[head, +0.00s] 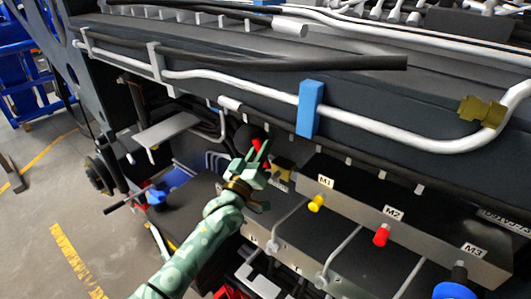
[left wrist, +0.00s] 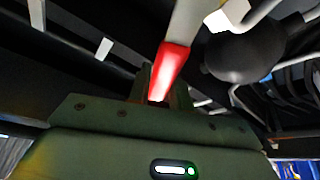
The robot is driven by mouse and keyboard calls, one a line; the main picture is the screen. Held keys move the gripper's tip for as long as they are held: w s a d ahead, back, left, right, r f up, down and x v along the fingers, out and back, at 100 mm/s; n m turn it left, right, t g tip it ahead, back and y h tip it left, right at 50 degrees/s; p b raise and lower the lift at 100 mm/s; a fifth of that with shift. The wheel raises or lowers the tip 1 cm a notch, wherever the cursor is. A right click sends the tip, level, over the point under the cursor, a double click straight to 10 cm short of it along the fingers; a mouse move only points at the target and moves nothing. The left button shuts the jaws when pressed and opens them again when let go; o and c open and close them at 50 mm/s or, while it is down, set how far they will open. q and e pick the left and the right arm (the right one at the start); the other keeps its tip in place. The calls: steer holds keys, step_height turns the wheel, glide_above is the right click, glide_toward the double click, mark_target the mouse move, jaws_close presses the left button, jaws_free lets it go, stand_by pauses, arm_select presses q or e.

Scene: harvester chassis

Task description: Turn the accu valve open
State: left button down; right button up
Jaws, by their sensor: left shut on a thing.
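The accu valve shows as a red lever handle (head: 264,149) under the dark chassis beam in the head view. It also shows in the left wrist view as a red grip (left wrist: 170,68) on a pale metal lever. My left gripper (head: 255,160) is shut on this red handle, with its fingers on either side of the handle's lower end. The fingers partly hide the handle in the head view. A dark round accumulator (left wrist: 243,55) sits right beside the valve in the wrist view. My right gripper is not in view.
To the right a metal block carries a yellow knob (head: 316,203), a red knob (head: 381,234) and a blue knob (head: 453,290). A blue valve handle (head: 156,197) lies left.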

arm_select(q)
steer(key=w+a+f+n+g+y+p, duration=0.1)
steer(key=a+f+n+y, duration=0.1)
steer(key=f+n, duration=0.2)
steer(key=w+a+f+n+g+y+p, duration=0.1)
steer(key=f+n, duration=0.3)
steer(key=n, duration=0.6)
steer(key=shift+w+a+g+y+p, duration=0.35)
steer(key=shift+y+p, duration=0.2)
steer(key=shift+y, duration=0.35)
steer(key=c, duration=1.3)
jaws_free()
steer(key=shift+o, duration=0.2)
steer(key=p+v, duration=0.1)
steer(key=v, duration=1.5)
steer(key=shift+s+p, duration=0.2)
steer(key=shift+p, duration=0.15)
